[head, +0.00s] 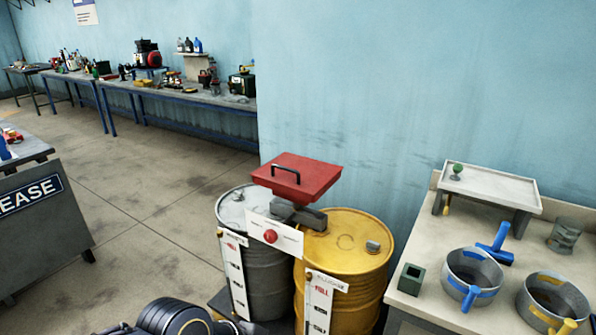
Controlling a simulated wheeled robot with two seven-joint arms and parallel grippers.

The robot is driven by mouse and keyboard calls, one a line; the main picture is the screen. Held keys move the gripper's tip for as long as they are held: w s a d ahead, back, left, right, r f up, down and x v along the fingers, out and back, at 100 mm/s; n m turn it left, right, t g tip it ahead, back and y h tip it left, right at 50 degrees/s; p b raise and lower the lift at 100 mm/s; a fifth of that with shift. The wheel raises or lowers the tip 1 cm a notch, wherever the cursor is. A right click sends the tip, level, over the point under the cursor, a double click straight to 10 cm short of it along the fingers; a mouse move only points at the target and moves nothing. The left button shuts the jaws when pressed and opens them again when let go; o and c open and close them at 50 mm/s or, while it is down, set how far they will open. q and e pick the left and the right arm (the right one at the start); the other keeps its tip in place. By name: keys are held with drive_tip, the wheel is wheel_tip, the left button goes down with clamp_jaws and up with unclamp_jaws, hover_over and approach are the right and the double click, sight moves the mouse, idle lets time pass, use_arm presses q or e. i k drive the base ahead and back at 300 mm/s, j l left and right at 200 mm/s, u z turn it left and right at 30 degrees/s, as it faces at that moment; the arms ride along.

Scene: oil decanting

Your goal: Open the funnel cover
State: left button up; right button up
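The funnel cover (297,177) is a red square lid with a black handle (286,173) on its top. It lies roughly flat above two drums and looks shut; the funnel under it is hidden. A dark grey bracket (299,214) shows below the cover. The grey drum (265,280) stands left, the yellow drum (345,265) right. A white panel with a red knob (270,236) is in front, below the cover. Neither of my grippers can be seen; only a black part of my own arm shows at the bottom edge.
A bench (420,300) at right holds two grey pots (473,270) with blue and yellow parts, a blue tool (497,243), a small green box (411,279) and a raised tray (490,188). A wall is close behind the drums. The floor to the left is clear.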

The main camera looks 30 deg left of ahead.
sight(304, 174)
drive_tip(key=u, duration=0.95)
drive_tip(key=i+u, duration=0.55)
drive_tip(key=u, duration=0.2)
drive_tip(key=i+l+u, duration=0.15)
drive_tip(key=i+u, duration=0.25)
drive_tip(key=i+l+u, duration=0.15)
drive_tip(key=u, duration=0.2)
drive_tip(key=i+l, duration=0.2)
drive_tip(key=l, duration=0.1)
